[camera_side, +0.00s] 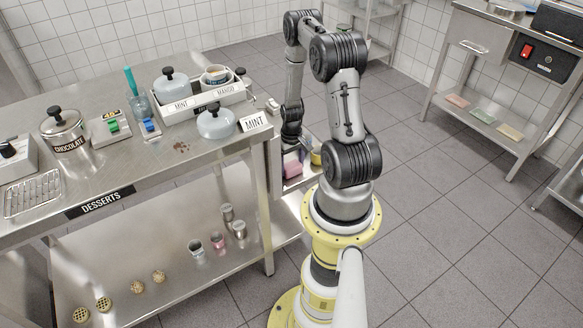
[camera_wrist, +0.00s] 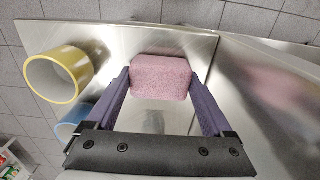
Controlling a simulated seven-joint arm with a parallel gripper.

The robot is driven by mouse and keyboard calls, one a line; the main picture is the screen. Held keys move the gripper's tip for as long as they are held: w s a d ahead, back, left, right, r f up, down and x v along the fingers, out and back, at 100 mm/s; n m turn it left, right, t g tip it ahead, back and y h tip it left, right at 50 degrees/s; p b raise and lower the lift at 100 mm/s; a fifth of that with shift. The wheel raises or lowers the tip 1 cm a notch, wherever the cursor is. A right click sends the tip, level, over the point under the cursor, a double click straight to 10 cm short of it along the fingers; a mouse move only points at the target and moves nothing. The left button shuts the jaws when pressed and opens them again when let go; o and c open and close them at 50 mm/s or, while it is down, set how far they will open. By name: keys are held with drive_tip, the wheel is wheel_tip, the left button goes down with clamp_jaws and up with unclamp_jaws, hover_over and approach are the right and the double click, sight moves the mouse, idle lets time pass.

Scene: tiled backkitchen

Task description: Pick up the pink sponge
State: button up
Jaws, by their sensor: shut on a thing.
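The pink sponge (camera_wrist: 160,77) is a speckled block between the two purple fingers of my gripper (camera_wrist: 160,92) in the wrist view. The fingers are shut on its left and right sides. A steel surface lies behind the sponge, and I cannot tell whether the sponge touches it. In the side view the sponge (camera_side: 292,170) shows small and pink, low beside the right end of the desserts table. My gripper there (camera_side: 291,158) is small and partly hidden by my arm.
A yellow cup-like ring (camera_wrist: 58,74) and a blue one (camera_wrist: 75,122) stand left of the sponge in the wrist view. The steel desserts table (camera_side: 200,165) with jars and a tray stands left. A shelf with several coloured flat pieces (camera_side: 483,115) is at the right.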

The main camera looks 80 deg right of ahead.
sight(291, 164)
drive_tip(key=shift+r, duration=0.45)
wheel_tip(291, 164, up, 2)
drive_tip(key=shift+r, duration=0.2)
drive_tip(key=s+a+r, duration=0.6)
drive_tip(key=a+r, duration=0.3)
drive_tip(key=a, duration=0.3)
drive_tip(key=shift+s+a+r, duration=0.15)
drive_tip(key=shift+s+r, duration=0.2)
drive_tip(key=shift+s, duration=0.05)
